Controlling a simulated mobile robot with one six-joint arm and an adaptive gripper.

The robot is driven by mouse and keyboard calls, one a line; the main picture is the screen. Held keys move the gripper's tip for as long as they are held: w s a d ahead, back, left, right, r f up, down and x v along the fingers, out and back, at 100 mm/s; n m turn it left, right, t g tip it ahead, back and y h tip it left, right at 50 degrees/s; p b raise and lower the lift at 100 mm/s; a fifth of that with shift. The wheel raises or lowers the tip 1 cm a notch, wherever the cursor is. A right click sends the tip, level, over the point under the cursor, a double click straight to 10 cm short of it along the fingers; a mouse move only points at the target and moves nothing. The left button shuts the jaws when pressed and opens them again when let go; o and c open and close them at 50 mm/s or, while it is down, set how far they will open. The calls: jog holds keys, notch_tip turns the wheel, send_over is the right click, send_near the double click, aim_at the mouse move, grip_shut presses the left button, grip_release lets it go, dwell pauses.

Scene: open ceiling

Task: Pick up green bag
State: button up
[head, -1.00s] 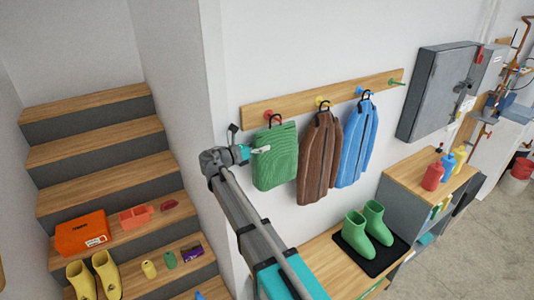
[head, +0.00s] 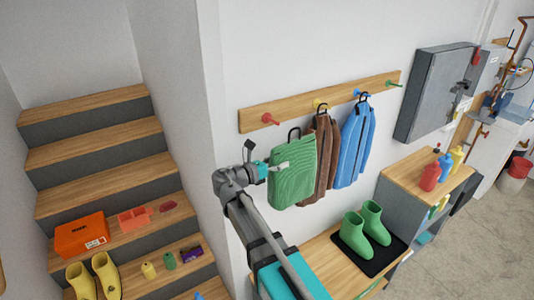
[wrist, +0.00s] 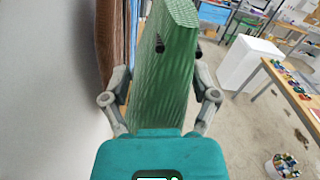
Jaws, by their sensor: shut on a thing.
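The green bag (head: 293,176) is off the red peg (head: 267,118) and hangs in front of the brown bag, partly covering it. Its dark loop handle (head: 293,134) stands up at its top. My gripper (head: 284,166) is shut on the upper left part of the bag in the head view. In the wrist view, the bag (wrist: 165,75) fills the space between the two fingers of my gripper (wrist: 160,100).
The brown bag (head: 324,160) and blue bag (head: 355,145) hang on the wooden peg rail (head: 340,99). Green boots (head: 366,229) stand on a black mat on the bench below. Stairs (head: 95,140) with several items are at left.

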send_over(288, 207)
jog(key=s, duration=0.3)
jog(key=shift+w+a, duration=0.1)
jog(key=shift+w, duration=0.1)
jog(key=shift+f, duration=0.1)
dwell(1.1)
notch_tip(288, 207, down, 14)
jog(key=b, duration=1.4)
jog(key=shift+f+b, duration=0.25)
jog(key=shift+b, duration=0.1)
jog(key=shift+s, duration=0.1)
